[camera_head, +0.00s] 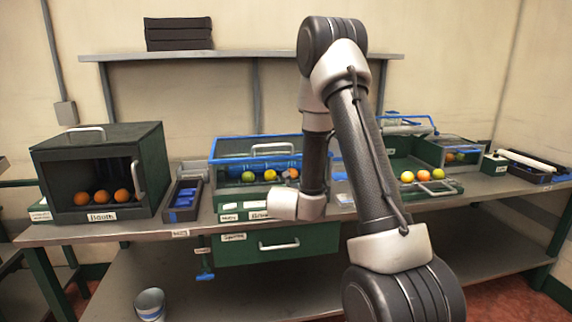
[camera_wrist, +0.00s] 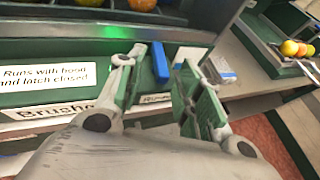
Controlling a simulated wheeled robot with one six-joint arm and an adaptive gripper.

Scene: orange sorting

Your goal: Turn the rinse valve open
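A small upright blue lever (camera_wrist: 160,62), which looks like the rinse valve handle, stands on the green front of the washing unit, above a label (camera_wrist: 156,98) that is partly hidden and seems to begin with "R". My gripper (camera_wrist: 165,65) is open, its two green-padded fingers on either side of the lever. I see a gap on each side, and the gripper looks empty. In the head view my wrist (camera_head: 297,205) is in front of the blue-framed washing unit (camera_head: 228,160) and hides the lever and the fingers.
Signs (camera_wrist: 42,78) reading "Runs with hood and latch closed" and "Brushes" are left of the fingers. Oranges and limes sit behind the unit's front. A dark booth (camera_head: 100,172) with oranges stands left. A green drawer (camera_head: 278,244) is below. A tray with fruit (camera_head: 435,190) is right.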

